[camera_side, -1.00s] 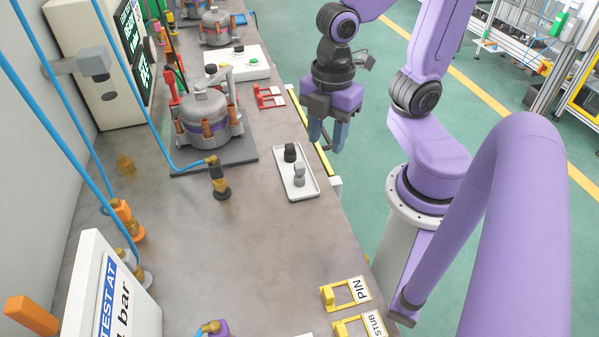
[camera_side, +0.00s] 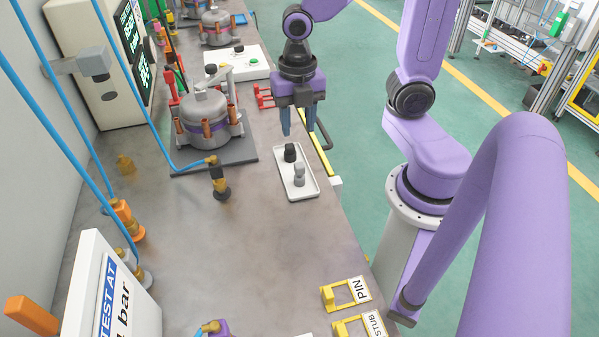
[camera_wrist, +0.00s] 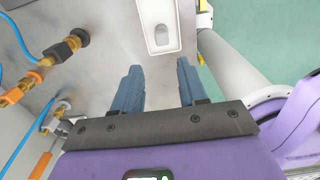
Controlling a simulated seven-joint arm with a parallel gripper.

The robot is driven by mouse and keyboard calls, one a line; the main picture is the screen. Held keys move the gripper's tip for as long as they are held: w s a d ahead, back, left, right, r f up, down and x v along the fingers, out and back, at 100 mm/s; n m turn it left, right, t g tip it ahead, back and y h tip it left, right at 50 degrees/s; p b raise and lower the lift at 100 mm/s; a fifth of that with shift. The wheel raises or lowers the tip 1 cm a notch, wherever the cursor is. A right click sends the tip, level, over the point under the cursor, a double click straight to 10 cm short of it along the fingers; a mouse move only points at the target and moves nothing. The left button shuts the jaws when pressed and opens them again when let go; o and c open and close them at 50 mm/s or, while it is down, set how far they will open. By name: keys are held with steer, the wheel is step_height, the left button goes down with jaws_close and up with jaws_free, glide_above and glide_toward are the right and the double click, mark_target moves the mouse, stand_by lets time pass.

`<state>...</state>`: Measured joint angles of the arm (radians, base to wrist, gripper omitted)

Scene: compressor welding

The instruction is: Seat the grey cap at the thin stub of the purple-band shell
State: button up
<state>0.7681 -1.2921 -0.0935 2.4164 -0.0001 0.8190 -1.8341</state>
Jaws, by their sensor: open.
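The grey cap (camera_side: 299,175) stands in the near half of a small white tray (camera_side: 308,188), close to a black cap (camera_side: 290,153). In the wrist view the grey cap (camera_wrist: 161,36) shows in the tray beyond my fingertips. My gripper (camera_side: 299,131) is open and empty, pointing down above the far end of the tray, apart from both caps. It also shows open in the wrist view (camera_wrist: 159,68). I cannot tell which stub is the thin one.
A blue hose ends in a brass and black fitting (camera_side: 219,182) on the bench, left of the tray. Yellow holders marked PIN (camera_side: 346,292) and STUB (camera_side: 360,325) lie at the near edge. A white test box (camera_side: 110,290) stands near left.

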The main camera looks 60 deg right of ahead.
mark_target(300, 165)
step_height(300, 165, down, 10)
steer(key=shift+r, duration=0.15)
steer(key=shift+s+d+f, duration=0.1)
steer(key=shift+f, duration=0.75)
steer(key=shift+s+d+f, duration=0.1)
steer(key=shift+f, duration=0.7)
steer(key=shift+w+f, duration=0.1)
steer(key=shift+f, duration=0.9)
steer(key=c, duration=0.8)
